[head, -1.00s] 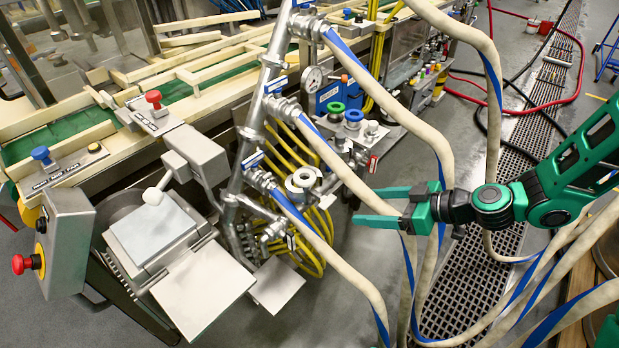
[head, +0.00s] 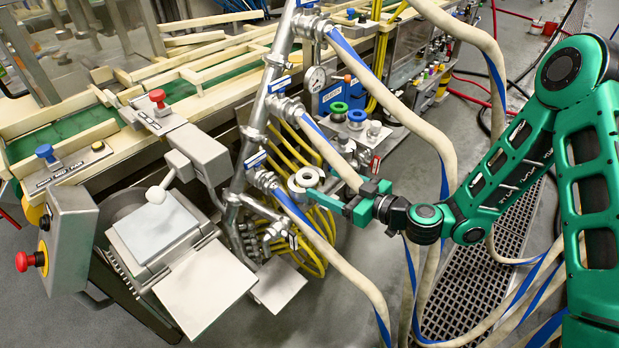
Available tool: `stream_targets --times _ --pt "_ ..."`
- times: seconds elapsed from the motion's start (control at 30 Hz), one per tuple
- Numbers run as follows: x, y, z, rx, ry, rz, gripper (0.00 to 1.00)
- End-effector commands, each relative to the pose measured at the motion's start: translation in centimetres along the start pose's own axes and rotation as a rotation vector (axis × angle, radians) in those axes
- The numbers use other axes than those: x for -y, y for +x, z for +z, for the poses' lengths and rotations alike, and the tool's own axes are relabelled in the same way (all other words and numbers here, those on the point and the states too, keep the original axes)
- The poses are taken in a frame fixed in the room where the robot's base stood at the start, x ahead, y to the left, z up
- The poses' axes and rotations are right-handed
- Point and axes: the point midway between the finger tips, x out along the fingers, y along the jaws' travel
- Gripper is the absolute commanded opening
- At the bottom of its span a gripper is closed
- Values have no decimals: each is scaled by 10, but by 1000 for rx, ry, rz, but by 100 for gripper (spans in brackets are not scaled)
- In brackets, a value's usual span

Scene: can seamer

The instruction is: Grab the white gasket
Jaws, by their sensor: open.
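The white gasket (head: 306,176) is a small pale ring with a dark centre, on top of a metal pipe fitting among the hoses. My green gripper (head: 315,192) comes in from the right, open. One finger reaches left, with its tip at the gasket's near side in the picture. I cannot tell whether it touches. The other finger is mostly hidden or foreshortened, near the white hose. I see nothing held between the fingers.
Thick white hoses (head: 425,130) with blue stripes run close around my gripper. A slanted metal pipe (head: 268,90) with valves stands to the left. Green and blue rings (head: 347,111) sit on fittings behind. Yellow hoses (head: 318,225) hang below.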

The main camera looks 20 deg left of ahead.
Motion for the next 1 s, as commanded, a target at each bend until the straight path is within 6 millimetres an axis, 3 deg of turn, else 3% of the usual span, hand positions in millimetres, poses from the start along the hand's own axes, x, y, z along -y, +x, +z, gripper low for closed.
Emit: stream_targets --times 0.17,0.5,0.8,1.0 --pt "2 11 -1 -1 -2 -2 71" --pt "4 51 -4 -1 -2 0 71" --pt "4 55 -3 0 -1 1 71" --pt "4 55 -3 0 0 0 27"
